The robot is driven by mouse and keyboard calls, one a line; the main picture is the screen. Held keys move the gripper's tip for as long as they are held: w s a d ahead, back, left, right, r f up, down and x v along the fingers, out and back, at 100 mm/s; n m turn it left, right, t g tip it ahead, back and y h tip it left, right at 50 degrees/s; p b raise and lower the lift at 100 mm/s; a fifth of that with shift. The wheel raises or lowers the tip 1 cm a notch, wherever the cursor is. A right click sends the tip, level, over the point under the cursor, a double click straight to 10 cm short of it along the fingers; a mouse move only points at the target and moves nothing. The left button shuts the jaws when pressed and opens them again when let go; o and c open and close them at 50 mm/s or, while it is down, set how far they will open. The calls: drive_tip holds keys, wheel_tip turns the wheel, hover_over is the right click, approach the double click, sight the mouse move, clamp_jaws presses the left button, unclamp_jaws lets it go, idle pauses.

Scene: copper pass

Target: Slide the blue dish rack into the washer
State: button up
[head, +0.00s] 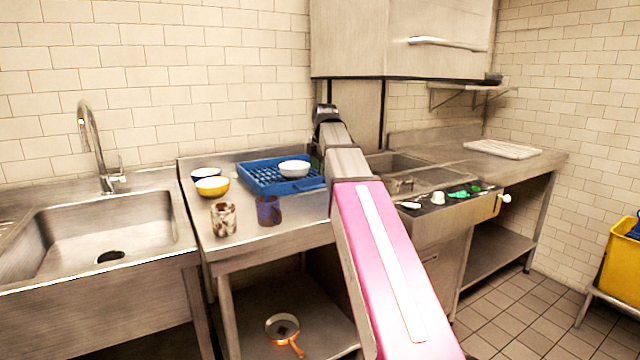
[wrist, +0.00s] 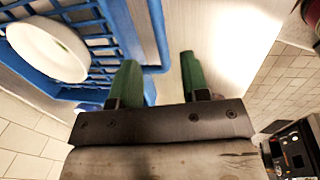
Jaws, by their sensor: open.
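The blue dish rack (head: 262,181) lies on the steel counter left of the washer, with a white bowl (head: 294,169) inside. In the wrist view, the rack (wrist: 122,35) and bowl (wrist: 48,50) fill the upper left. My gripper (wrist: 160,72) is open at the rack's side, its two green fingers apart. The rack's outer blue rail appears between the fingertips; I cannot tell whether they touch it. In the head view my arm mostly hides the gripper. The washer has a raised steel hood (head: 350,40) above a sunken bed (head: 440,174), partly behind my arm.
A sink (head: 100,235) is at left.

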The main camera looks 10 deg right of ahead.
sight(318, 182)
drive_tip(key=shift+w+a+f, duration=0.1)
drive_tip(key=shift+w+f, duration=0.1)
drive_tip(key=shift+f, duration=0.8)
drive_tip(key=shift+w+a+f, duration=0.1)
drive_tip(key=shift+w+f, duration=0.05)
drive_tip(key=shift+f, duration=0.8)
drive_tip(key=shift+w+a+f, duration=0.1)
drive_tip(key=shift+w+f, duration=0.1)
drive_tip(key=shift+f, duration=0.8)
drive_tip(key=shift+d, duration=0.1)
clamp_jaws()
